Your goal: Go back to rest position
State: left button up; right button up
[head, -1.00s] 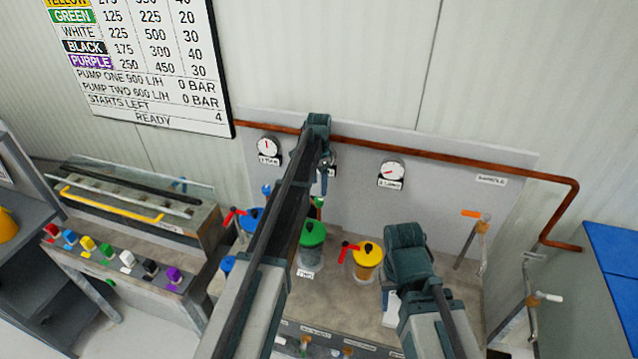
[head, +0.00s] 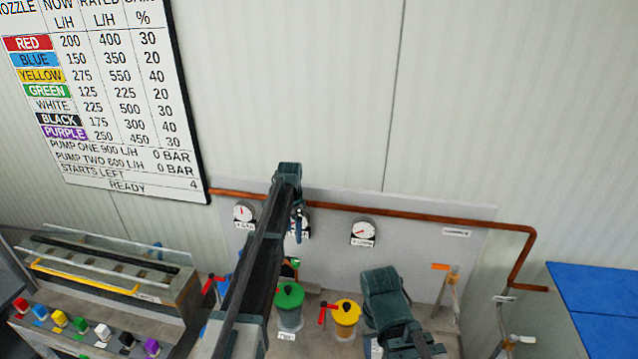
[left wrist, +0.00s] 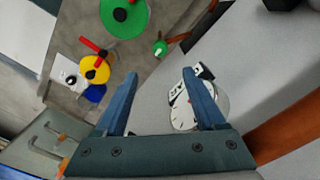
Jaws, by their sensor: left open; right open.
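My left gripper (head: 297,226) is raised in front of the grey back panel, over the middle gauge in the head view. In the left wrist view its two blue fingers (left wrist: 160,95) stand apart with nothing held between them. A white gauge (left wrist: 183,112) shows behind the right-hand finger there. My right gripper (head: 384,288) is in the head view right of the yellow-topped pump. Its fingertips are hard to make out, and nothing is seen held in it.
A green-topped pump (head: 290,298) and a yellow-topped pump (head: 346,314) stand on the bench. A copper pipe (head: 400,214) crosses the panel. Coloured knobs (head: 102,332) line the left unit. A blue-topped table (head: 598,300) is at right.

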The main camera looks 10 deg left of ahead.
pick_arm(q)
jog(key=s+d+f+n+b, duration=0.2)
jog(key=s+d+f+b, duration=0.3)
jog(key=s, duration=0.7)
jog(key=s+d+f+n+b, duration=0.2)
jog(key=s+d+f+b, duration=0.4)
jog(key=s, duration=0.6)
jog(key=s+d+f+n+y+b, duration=0.1)
jog(key=s+d+f+b, duration=0.4)
jog(key=s, duration=0.7)
jog(key=shift+d+f+n+b, duration=0.2)
jog(key=shift+f+n+b, duration=0.2)
jog(key=shift+f+b, duration=0.35)
jog(key=shift+s, duration=0.1)
